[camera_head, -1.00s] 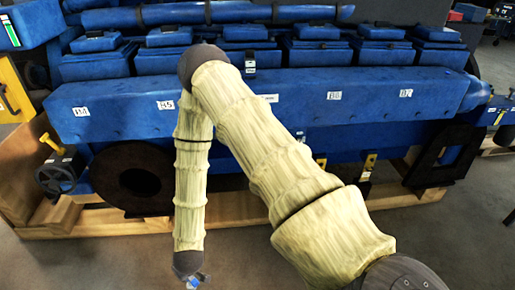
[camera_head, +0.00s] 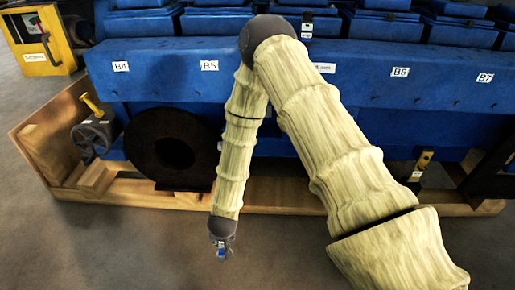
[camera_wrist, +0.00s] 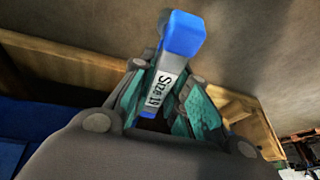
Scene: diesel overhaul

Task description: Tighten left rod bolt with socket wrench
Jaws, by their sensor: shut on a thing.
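My gripper (camera_head: 221,246) hangs low at the end of my arm, in front of the blue engine (camera_head: 300,85) and above the floor. In the wrist view my gripper (camera_wrist: 165,95) has its teal-padded fingers shut on the socket wrench (camera_wrist: 183,35), of which a blue end and a grey, labelled part show. The label begins with "Size"; its number is hard to read. In the head view only a small blue and light bit of the tool shows at the gripper. I cannot make out any rod bolt in these frames.
The engine, labelled B4 to B7 along its side, rests on a wooden pallet frame (camera_head: 280,193). A dark round ring (camera_head: 145,150) and a small handwheel (camera_head: 90,137) stand at its left. A yellow box (camera_head: 50,50) is at the far left. The floor in front is clear.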

